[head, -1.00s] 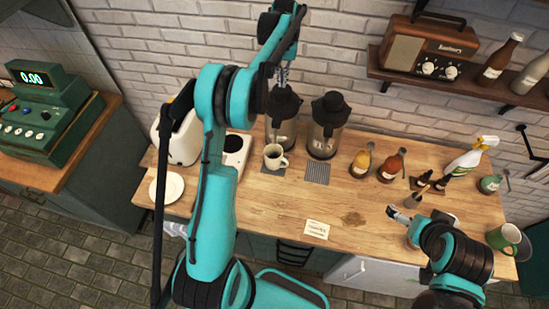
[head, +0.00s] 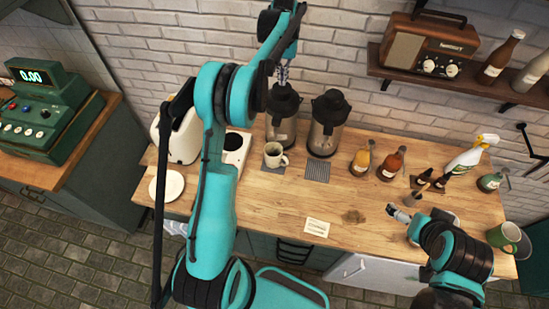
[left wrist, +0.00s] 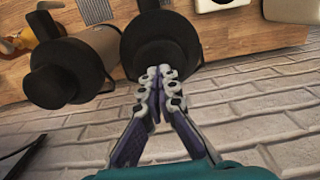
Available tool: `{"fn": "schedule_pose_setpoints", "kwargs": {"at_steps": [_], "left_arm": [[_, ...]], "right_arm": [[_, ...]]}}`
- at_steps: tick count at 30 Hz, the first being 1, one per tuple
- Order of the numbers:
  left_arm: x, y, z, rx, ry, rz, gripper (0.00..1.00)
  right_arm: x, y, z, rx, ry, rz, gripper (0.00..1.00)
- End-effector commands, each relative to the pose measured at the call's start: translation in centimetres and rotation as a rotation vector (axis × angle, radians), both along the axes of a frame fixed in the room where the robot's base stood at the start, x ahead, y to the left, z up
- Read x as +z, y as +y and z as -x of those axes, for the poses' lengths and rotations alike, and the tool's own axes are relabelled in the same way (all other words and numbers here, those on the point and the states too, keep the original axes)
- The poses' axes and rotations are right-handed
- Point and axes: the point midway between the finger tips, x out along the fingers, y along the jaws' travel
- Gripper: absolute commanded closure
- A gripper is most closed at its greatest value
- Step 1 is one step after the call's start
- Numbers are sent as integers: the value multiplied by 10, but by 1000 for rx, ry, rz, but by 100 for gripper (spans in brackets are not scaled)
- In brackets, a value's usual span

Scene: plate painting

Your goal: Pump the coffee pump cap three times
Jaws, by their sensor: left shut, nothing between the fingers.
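The left coffee dispenser (head: 282,128) has a black pump cap (head: 283,97) and stands against the brick wall. My left gripper (head: 283,82) is just above this cap, fingers pointing down, shut and empty. In the left wrist view the shut fingertips (left wrist: 160,76) overlap the round black cap (left wrist: 157,45); whether they touch it I cannot tell. A cream mug (head: 273,157) stands in front of this dispenser. A second, similar dispenser (head: 327,125) stands to its right. My right gripper (head: 397,212) is low over the counter at the right; its finger opening is unclear.
The wooden counter (head: 265,208) is mostly clear in the middle, with a small card (head: 317,227). A white appliance (head: 180,137) and plate (head: 167,185) are at the left. Syrup bottles (head: 391,164), a spray bottle (head: 470,155) and a green mug (head: 505,237) are at the right.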

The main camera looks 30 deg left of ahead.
Motion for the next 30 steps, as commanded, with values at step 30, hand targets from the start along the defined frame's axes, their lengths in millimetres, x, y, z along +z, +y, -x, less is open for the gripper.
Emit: {"fn": "schedule_pose_setpoints", "kwargs": {"at_steps": [30], "left_arm": [[-37,0,0,0,1,0,100]], "right_arm": [[-26,0,0,0,0,0,0]]}}
